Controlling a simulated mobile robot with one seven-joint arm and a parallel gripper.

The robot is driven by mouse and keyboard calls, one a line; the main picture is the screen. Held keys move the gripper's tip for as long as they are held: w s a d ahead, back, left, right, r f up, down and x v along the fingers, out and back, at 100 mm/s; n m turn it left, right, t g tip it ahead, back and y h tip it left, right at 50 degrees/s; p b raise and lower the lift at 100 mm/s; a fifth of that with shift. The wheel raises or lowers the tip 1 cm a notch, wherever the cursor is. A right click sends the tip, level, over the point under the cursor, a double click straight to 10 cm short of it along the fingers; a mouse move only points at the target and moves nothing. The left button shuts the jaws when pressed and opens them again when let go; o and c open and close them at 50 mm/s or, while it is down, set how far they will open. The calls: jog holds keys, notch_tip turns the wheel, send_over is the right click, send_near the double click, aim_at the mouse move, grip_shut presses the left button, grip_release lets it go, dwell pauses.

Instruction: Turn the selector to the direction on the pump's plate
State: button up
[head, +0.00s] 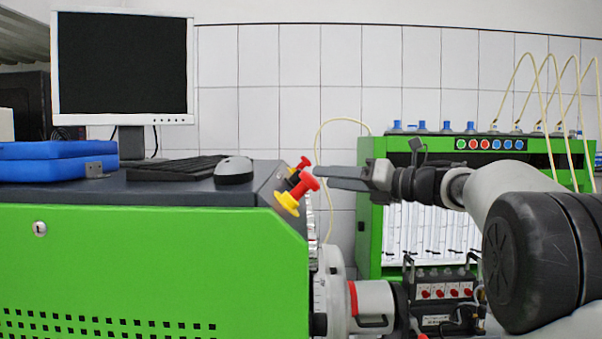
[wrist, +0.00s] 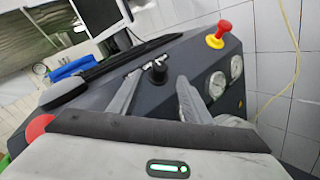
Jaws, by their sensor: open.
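The selector is a small black knob (wrist: 158,70) on the dark sloped panel of the green bench, in the wrist view. It shows between my two fingers, near their tips; whether they touch it I cannot tell. My gripper (wrist: 161,77) is open, with one finger on each side of the knob in the picture. In the head view my gripper (head: 325,179) reaches in from the right, its fingers close to the panel edge, beside the red buttons. I cannot make out the pump's plate or a direction on it in either view.
Two red mushroom buttons on yellow bases, the nearer (head: 309,182) and the farther (head: 303,161), stick out of the panel. Round gauges (wrist: 217,84) sit right of the knob. A monitor (head: 122,70), keyboard (head: 175,167) and mouse (head: 234,170) stand on the bench.

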aim_at(298, 178)
jog(key=p+x, duration=0.1)
jog(key=x, duration=0.8)
jog(key=shift+a+p, duration=0.1)
jog(key=shift+p, duration=0.2)
jog(key=c, duration=1)
jog(key=shift+c, duration=0.2)
